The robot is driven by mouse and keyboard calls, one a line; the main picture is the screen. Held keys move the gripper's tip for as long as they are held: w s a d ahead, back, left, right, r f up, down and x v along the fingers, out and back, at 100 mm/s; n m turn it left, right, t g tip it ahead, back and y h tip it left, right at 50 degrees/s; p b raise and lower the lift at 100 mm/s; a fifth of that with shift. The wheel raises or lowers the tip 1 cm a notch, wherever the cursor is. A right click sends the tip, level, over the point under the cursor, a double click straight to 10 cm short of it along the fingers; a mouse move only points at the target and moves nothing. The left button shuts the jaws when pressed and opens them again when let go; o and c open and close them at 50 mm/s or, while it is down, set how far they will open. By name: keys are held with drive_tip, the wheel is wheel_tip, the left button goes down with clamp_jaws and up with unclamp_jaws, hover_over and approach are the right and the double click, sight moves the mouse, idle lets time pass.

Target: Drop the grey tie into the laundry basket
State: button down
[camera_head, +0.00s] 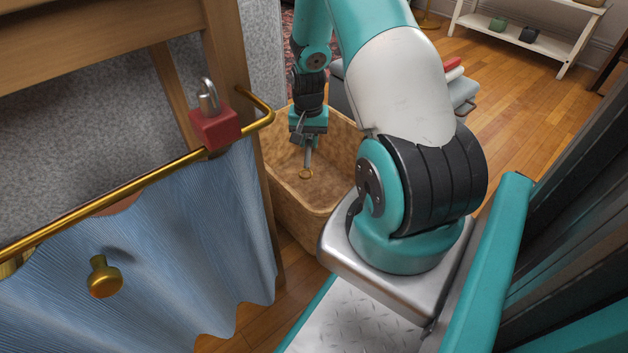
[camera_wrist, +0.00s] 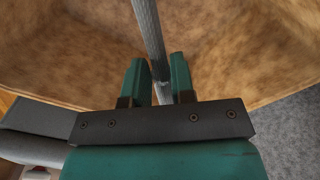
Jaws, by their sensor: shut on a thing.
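The grey tie (camera_wrist: 150,38) runs as a narrow strip between the two teal fingers of my gripper (camera_wrist: 157,72) in the wrist view. My gripper (camera_head: 308,139) is shut on it. In the head view the tie (camera_head: 308,157) hangs below the fingers, inside the outline of the laundry basket. The laundry basket (camera_head: 290,208) is a tan, open-topped box beside the wooden furniture, partly hidden by my arm. Its tan inside fills much of the wrist view (camera_wrist: 235,50).
Wooden furniture (camera_head: 235,50) with a brass rail (camera_head: 150,181), red padlock (camera_head: 215,127) and blue curtain (camera_head: 180,235) stands close on the left. Folded cloths (camera_head: 455,82) lie behind my arm. A white shelf (camera_head: 525,45) stands at back right, with open wooden floor before it.

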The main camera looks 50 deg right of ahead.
drive_tip(key=c, duration=0.9)
unclamp_jaws()
drive_tip(key=shift+r, duration=0.1)
wheel_tip(320, 180, up, 17)
drive_tip(key=p, duration=0.9)
drive_tip(key=shift+r+p, duration=0.2)
drive_tip(key=shift+p, duration=0.2)
